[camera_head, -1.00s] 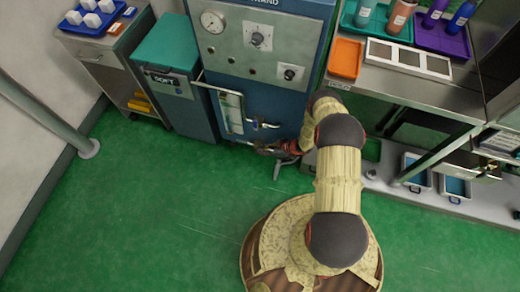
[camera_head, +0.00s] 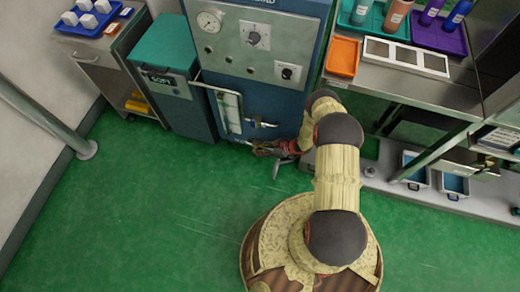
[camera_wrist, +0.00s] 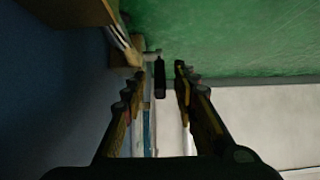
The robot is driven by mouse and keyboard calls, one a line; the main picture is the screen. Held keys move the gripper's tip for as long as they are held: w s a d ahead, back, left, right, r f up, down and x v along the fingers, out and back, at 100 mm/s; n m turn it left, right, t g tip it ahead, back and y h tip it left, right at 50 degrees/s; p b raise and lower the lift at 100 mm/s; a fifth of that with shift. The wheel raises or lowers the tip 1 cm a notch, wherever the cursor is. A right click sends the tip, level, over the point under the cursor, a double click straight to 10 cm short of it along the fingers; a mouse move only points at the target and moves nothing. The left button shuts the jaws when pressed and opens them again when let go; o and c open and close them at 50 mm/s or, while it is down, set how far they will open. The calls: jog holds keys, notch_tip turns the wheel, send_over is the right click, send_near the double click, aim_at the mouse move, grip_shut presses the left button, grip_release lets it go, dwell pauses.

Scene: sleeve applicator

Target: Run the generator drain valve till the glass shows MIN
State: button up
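The generator (camera_head: 255,95) is a blue cabinet with a grey panel carrying a round gauge and two knobs. Its sight glass (camera_head: 230,112) is an upright, pale framed tube low on the left of the front. The level and the MIN mark are too small to read. A small valve with a blue handle (camera_head: 263,124) sits right of the glass. My gripper (camera_head: 268,149) is low in front of the cabinet, below that valve. In the wrist view my gripper (camera_wrist: 160,73) is open. A black lever handle (camera_wrist: 160,80) lies between its fingers, with gaps on both sides.
A teal-lidded bin (camera_head: 165,50) marked SOFT stands close to the left of the generator. A steel bench (camera_head: 425,88) with trays and bottles stands to the right, with blue-lined trays (camera_head: 455,184) below. The green floor (camera_head: 150,220) in front is clear.

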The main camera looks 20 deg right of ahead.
jog(key=shift+d, duration=0.1)
jog(key=v, duration=1.2)
jog(key=shift+s, duration=0.15)
